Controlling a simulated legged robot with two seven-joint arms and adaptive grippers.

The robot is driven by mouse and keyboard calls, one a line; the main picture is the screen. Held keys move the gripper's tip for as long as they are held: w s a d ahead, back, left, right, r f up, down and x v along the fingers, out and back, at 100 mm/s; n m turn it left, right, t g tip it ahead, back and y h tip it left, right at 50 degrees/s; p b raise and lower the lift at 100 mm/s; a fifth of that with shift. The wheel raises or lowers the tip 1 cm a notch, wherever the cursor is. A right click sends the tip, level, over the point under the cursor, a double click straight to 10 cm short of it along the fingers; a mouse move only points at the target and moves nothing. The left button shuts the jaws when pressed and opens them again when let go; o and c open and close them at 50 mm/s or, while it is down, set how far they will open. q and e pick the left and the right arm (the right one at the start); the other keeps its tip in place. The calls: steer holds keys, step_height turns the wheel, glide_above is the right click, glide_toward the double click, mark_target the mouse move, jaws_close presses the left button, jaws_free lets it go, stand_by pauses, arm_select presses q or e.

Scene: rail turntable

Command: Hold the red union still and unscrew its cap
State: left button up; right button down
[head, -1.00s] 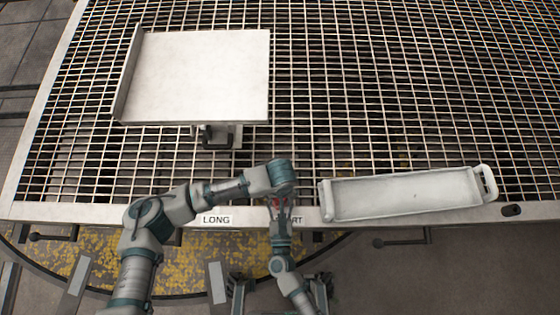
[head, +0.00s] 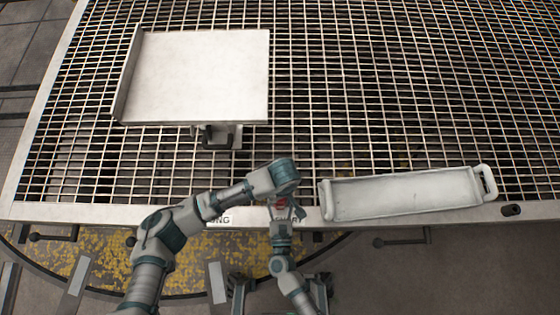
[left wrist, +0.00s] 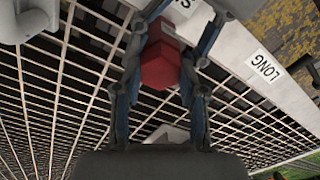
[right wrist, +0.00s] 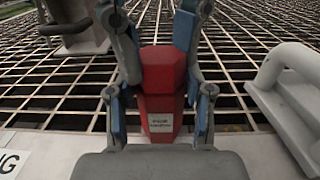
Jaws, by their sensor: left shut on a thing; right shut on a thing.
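The red union (head: 281,204) is at the front rail of the grating, small and partly hidden by my grippers in the head view. In the right wrist view the red union (right wrist: 160,75) stands between the fingers of my right gripper (right wrist: 158,85), which is shut on it; a small pale label shows on its lower part. In the left wrist view a red part of it (left wrist: 160,62) is between the fingers of my left gripper (left wrist: 163,65), also shut on it. The left gripper comes from above, the right from the front. The seam between cap and body is not clear.
A white plate with a raised left side (head: 200,78) stands on the grating at the back left. A long pale tray with a handle (head: 400,196) lies right of my grippers. A LONG label (left wrist: 266,66) is on the front rail. The grating behind is mostly clear.

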arm_select(q)
steer(key=shift+f, duration=0.15)
steer(key=n, duration=0.3)
steer(key=shift+s, duration=0.1)
steer(key=n, duration=0.3)
steer(key=shift+y, duration=0.3)
steer(key=n, duration=0.4)
steer(key=shift+f+g, duration=0.1)
steer(key=shift+g, duration=0.3)
steer(key=shift+n, duration=1.1)
